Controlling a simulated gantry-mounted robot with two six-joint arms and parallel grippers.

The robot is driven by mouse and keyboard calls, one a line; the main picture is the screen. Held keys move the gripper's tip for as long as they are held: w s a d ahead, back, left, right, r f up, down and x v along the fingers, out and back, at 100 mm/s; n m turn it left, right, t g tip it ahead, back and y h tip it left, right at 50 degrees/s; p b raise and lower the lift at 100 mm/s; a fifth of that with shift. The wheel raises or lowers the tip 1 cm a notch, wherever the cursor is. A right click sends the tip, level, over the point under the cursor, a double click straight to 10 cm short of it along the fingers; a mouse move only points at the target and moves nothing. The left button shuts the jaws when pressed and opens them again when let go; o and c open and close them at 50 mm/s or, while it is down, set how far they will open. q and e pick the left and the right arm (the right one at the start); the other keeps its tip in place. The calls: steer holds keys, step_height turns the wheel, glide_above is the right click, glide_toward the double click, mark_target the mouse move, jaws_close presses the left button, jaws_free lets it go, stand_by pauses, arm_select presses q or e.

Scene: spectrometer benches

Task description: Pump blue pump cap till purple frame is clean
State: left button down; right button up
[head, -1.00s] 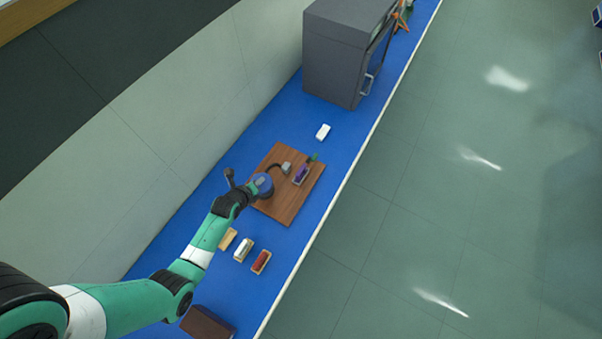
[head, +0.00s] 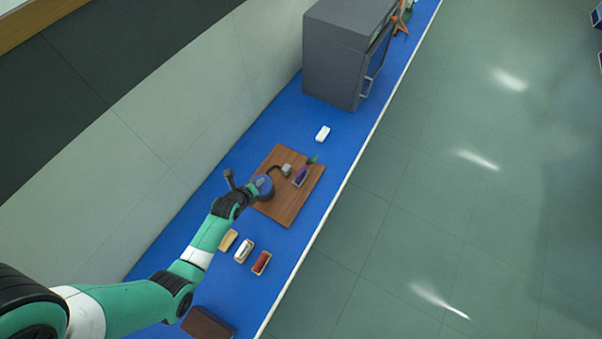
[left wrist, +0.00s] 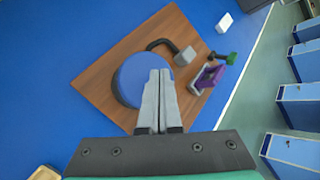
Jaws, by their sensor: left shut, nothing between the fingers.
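The blue pump cap (head: 264,189) is a round blue disc on a wooden board (head: 288,213). In the left wrist view the cap (left wrist: 130,82) is partly hidden behind my fingers. My left gripper (head: 256,186) is shut, with its fingertips over the cap; it also shows in the left wrist view (left wrist: 160,75). I cannot tell whether the tips touch the cap. A dark hose runs from the cap to a grey nozzle block (left wrist: 184,56). The purple frame (head: 300,176) stands near the nozzle on the board, with a green part at its end; it also shows in the left wrist view (left wrist: 208,76).
A white block (head: 323,133) lies behind the board. A large grey box-shaped machine (head: 336,58) stands farther back. Small trays with white (head: 243,250) and red (head: 261,262) items lie in front. A brown box (head: 206,323) is near the front. The bench's right edge is close to the board.

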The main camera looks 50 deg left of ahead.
arm_select(q)
steer(key=shift+r, duration=0.25)
step_height(320, 180, up, 6)
steer(key=p, duration=0.5)
steer(key=shift+p, duration=0.35)
stand_by(0.4)
